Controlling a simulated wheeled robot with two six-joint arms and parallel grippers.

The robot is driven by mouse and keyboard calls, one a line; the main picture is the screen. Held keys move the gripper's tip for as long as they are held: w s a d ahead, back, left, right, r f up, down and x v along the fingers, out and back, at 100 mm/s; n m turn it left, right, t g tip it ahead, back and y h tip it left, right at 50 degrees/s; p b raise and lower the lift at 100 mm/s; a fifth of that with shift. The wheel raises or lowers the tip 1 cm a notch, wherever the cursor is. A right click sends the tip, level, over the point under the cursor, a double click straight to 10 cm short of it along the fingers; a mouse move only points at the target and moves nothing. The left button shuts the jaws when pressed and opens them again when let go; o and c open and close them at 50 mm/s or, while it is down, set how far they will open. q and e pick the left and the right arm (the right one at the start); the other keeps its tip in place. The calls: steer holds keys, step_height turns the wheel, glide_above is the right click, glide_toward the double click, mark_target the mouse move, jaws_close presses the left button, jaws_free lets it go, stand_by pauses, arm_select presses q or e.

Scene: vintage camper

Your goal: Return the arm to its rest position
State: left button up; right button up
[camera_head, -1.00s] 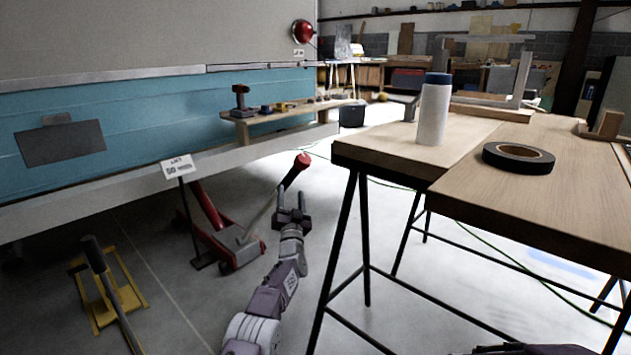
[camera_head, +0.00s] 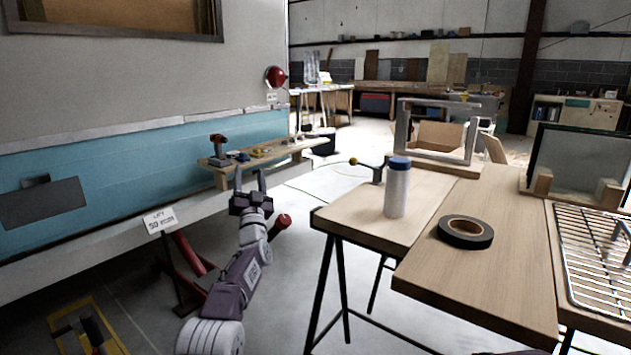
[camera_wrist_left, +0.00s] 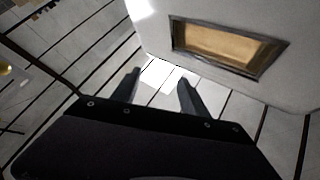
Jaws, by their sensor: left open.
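My left arm comes up from the bottom in the head view, with its left gripper (camera_head: 251,182) raised, fingers pointing up. The gripper is open and holds nothing; its two dark fingers stand apart in the left wrist view (camera_wrist_left: 160,88), with the ceiling and the camper's window (camera_wrist_left: 227,48) beyond. It is in front of the wooden bench (camera_head: 280,153) along the camper's blue side, seemingly apart from it. My right gripper is not in view.
A wooden worktable (camera_head: 440,262) stands to the right, with a white bottle (camera_head: 397,192), a black tape roll (camera_head: 465,232) and a wire rack (camera_head: 600,260). A red jack (camera_head: 190,262) and a sign (camera_head: 160,220) stand by the camper. Open floor lies between.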

arm_select(q)
steer(key=s+r+m+g+h+p, duration=0.1)
steer(key=s+r+g+h+p, duration=0.2)
steer(key=r+p, duration=1.15)
steer(key=s+r+m+g+h+p, duration=0.15)
steer(key=s+r+p, duration=0.45)
steer(key=r+p, duration=0.85)
steer(key=s+f+n+g+p, duration=0.1)
steer(key=s+f+g, duration=0.5)
steer(key=s, duration=0.7)
steer(key=s+f+n+g+p, duration=0.2)
steer(key=s+f+g+p, duration=0.2)
steer(key=s+f, duration=0.5)
steer(key=s+d+f+n+g+h+p, duration=0.1)
steer(key=s+f+g, duration=0.7)
steer(key=s, duration=1.1)
steer(key=shift+s+f+n+p, duration=0.3)
steer(key=shift+n+p, duration=0.25)
steer(key=shift+p, duration=0.6)
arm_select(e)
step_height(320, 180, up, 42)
arm_select(q)
steer(key=shift+w+d, duration=0.15)
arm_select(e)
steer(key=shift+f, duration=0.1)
